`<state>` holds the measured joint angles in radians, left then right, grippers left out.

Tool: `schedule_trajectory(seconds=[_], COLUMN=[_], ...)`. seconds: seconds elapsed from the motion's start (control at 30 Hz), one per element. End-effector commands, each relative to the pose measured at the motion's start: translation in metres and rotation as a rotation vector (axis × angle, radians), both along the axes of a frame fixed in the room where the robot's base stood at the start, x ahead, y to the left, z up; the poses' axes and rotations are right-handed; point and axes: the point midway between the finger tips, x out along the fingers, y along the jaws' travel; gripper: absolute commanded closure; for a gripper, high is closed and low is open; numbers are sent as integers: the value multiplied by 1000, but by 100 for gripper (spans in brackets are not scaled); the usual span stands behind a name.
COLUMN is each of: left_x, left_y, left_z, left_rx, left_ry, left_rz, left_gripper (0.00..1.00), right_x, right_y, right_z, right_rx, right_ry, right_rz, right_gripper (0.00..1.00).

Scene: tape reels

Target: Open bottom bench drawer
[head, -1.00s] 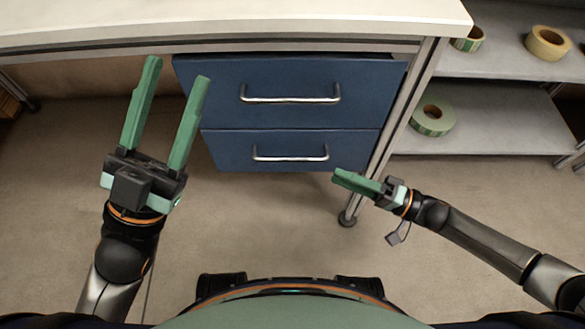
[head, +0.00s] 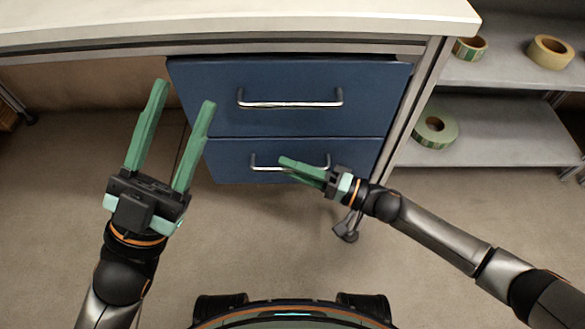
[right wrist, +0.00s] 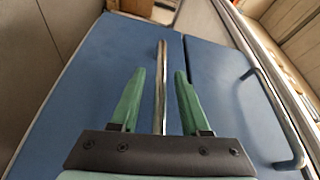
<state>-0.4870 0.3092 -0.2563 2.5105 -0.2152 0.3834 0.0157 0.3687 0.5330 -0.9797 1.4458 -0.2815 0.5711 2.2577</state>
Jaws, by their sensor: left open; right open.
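The bottom bench drawer (head: 222,165) is blue and looks shut, flush below the top drawer (head: 190,95). Its metal bar handle (head: 257,164) is partly hidden behind my right gripper (head: 284,167) in the head view. My right gripper is open. In the right wrist view its two green fingers (right wrist: 159,76) lie on either side of the bottom handle (right wrist: 161,95), which runs lengthwise between them. I cannot tell whether the fingers touch the handle or reach around it. My left gripper (head: 184,92) is open and empty, left of the drawers.
The top drawer's handle (head: 290,104) is just above. The bench top (head: 240,22) overhangs the drawers, with a metal leg (head: 408,115) at right. Shelves (head: 500,132) with tape reels (head: 436,131) stand at right. The floor (head: 250,240) before the drawers is clear.

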Motion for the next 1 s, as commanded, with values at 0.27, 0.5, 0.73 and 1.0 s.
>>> schedule_trajectory(seconds=[0.27,0.5,0.73,1.0], left_x=[0,0,0,0], left_y=[0,0,0,0], left_z=[0,0,0,0], left_rx=[0,-2,-2,-3], left_ry=[1,2,2,3], left_rz=[0,-1,-1,-2], left_gripper=[50,50,50,50], right_x=[0,0,0,0], right_y=[0,0,0,0], right_z=[0,0,0,0], right_rx=[0,0,0,-1], right_ry=[0,0,0,0], right_rz=[0,0,0,0], right_gripper=[63,90,100,100])
